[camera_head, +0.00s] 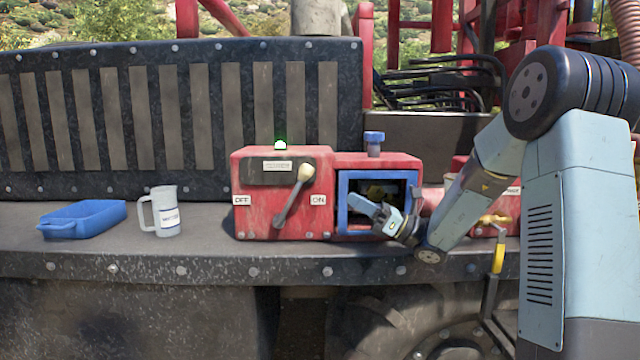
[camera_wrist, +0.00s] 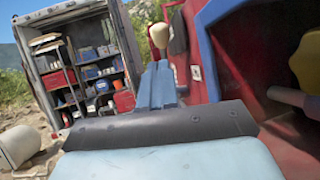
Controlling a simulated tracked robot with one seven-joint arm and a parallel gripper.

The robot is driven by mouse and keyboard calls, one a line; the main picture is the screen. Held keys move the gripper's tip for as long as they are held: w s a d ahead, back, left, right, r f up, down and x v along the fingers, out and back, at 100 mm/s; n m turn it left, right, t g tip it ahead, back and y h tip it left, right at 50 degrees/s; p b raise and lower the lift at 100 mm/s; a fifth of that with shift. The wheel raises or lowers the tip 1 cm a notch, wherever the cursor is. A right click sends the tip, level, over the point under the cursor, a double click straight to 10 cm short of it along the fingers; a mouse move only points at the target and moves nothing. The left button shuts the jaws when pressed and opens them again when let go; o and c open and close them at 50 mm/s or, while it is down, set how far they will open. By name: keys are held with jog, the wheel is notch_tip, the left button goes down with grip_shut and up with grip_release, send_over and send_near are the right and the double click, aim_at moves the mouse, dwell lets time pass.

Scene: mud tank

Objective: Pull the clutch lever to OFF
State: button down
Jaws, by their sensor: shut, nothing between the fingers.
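The clutch lever (camera_head: 293,198) is on the front of a red box (camera_head: 262,213) and leans up and to the right, with its cream knob nearer the ON label (camera_head: 318,200) than the OFF label (camera_head: 242,200). My gripper (camera_head: 354,200) is shut and empty, right of the lever and in front of the blue-framed opening, its tips pointing left. In the wrist view my gripper (camera_wrist: 158,72) points toward the lever's knob (camera_wrist: 159,36), which appears just beyond the fingertips. Contact with the lever cannot be made out.
The blue-framed opening (camera_head: 343,208) holds dark parts. A jug (camera_head: 168,212) and blue tray (camera_head: 95,214) stand left on the ledge. A yellow-handled valve (camera_head: 497,258) is at right. The ledge between jug and box is clear.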

jog(key=shift+w+r, duration=0.1)
dwell(0.3)
jog(key=x, duration=1)
jog(key=shift+d, duration=0.1)
